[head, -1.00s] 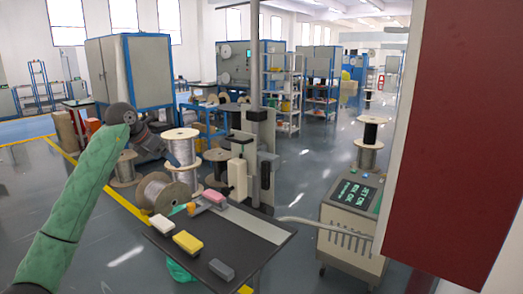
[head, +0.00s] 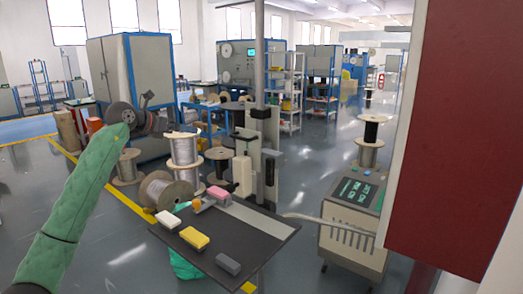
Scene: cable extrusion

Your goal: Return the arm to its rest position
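My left arm (head: 72,210), in a green sleeve, comes in from the lower left of the head view and is raised in front of the floor and background machines. Its dark round wrist joint (head: 120,114) is at the upper end, left of and above the table. My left gripper (head: 147,101) is beyond that joint, small and dark against the blue-framed cabinet. Its fingers are too small to read, and I see nothing clearly held. It is well apart from the table. My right arm and gripper are not in view.
A dark table (head: 262,244) stands at centre with white (head: 169,219), yellow (head: 194,237), grey (head: 228,263) and pink (head: 220,192) blocks. Wire spools (head: 184,150) stand behind it. A control console (head: 355,200) and large red panel (head: 455,140) are at right. Open floor lies at lower left.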

